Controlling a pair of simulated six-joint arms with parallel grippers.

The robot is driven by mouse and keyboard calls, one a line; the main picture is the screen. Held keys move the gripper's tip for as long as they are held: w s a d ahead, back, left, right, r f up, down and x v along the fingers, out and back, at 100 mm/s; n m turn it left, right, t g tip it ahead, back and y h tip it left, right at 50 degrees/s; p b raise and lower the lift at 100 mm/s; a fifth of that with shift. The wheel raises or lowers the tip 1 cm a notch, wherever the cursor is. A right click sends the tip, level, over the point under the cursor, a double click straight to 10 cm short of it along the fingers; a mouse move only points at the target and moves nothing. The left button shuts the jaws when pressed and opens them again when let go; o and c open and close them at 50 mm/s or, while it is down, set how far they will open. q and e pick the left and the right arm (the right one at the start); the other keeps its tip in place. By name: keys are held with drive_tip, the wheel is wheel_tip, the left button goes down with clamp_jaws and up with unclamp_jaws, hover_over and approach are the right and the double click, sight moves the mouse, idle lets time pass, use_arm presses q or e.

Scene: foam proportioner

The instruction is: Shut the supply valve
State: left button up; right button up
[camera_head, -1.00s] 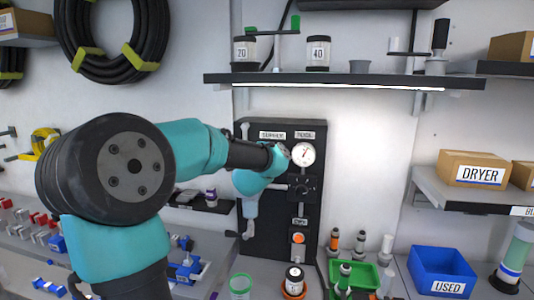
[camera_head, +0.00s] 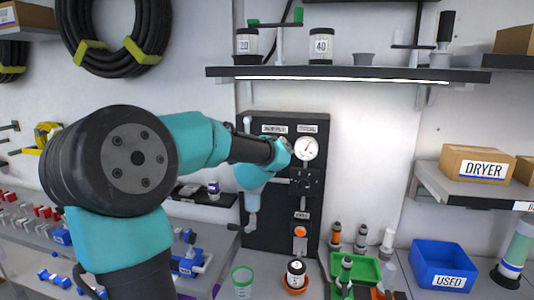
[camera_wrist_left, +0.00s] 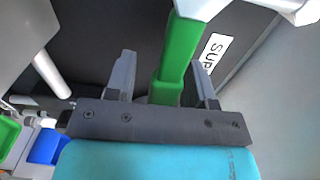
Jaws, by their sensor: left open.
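In the left wrist view a green lever handle (camera_wrist_left: 180,48) hangs from a pale fitting (camera_wrist_left: 203,7), beside a white label (camera_wrist_left: 214,52) whose visible letters begin "SUP". My left gripper (camera_wrist_left: 162,70) is open. The lower end of the green handle lies between its two fingers, closer to the right one, and I cannot tell whether it touches. In the head view my left arm reaches to the upper left of the black panel (camera_head: 270,232). It hides the green handle and my left fingertips there. My right gripper is not in view.
The panel carries a round gauge (camera_head: 307,148), a dark knob (camera_head: 306,182) and an orange button (camera_head: 300,231). A shelf (camera_head: 360,73) with labelled jars runs above it. A green tray (camera_head: 366,270), a blue bin (camera_head: 443,268) and a green-rimmed cup (camera_head: 242,281) stand below.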

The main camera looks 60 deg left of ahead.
use_arm(q)
drive_tip(key=v, duration=1.7)
drive_tip(key=shift+s+d, duration=0.1)
drive_tip(key=shift+d, duration=0.05)
